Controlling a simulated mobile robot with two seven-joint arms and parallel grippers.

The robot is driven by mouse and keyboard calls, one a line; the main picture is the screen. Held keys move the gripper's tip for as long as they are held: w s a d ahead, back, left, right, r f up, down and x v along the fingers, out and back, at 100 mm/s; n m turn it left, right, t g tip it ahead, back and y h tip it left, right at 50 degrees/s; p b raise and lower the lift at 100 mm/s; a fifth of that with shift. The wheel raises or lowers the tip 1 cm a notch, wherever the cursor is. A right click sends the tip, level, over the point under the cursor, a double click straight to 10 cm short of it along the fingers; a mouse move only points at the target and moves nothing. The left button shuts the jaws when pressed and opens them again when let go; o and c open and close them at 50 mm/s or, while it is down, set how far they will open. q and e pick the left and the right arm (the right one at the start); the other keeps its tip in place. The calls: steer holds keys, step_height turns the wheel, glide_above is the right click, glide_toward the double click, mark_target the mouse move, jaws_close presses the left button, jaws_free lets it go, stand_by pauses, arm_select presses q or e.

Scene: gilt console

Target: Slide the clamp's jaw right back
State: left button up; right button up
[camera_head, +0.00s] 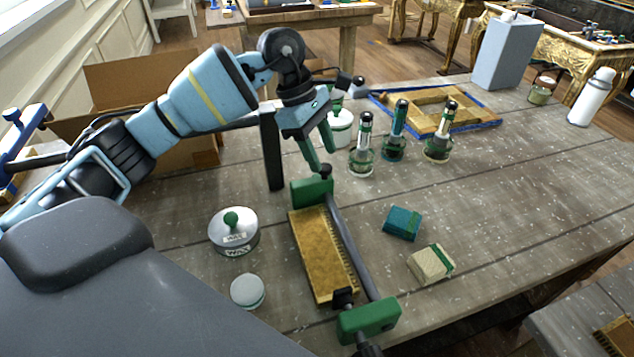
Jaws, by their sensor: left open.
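A clamp lies on the wooden table in the head view. It has a dark bar (350,248), a green far jaw (312,190) with a small black knob, and a green near jaw (369,319) with a black pad and a dark handle. A gilt wooden piece (324,258) with a toothed edge lies beside the bar, between the two jaws. My left gripper (324,160) is open, pointing down, its green fingertips just above and behind the far jaw. I cannot tell whether they touch the knob. My right gripper is not in view.
A lidded wax tin (233,236) and a smaller tin (247,291) stand left of the clamp. A teal block (402,224) and a cream block (430,264) lie right. Several green-based bottles (362,150) and a blue-edged tray (435,112) stand behind.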

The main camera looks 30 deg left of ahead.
arm_select(q)
steer(key=shift+r, duration=0.85)
steer(key=s+d, duration=0.3)
steer(key=s, duration=0.4)
steer(key=s+d+r+b, duration=0.1)
steer(key=s+d, duration=0.3)
steer(key=s, duration=0.3)
steer(key=shift+s+d+r, duration=0.15)
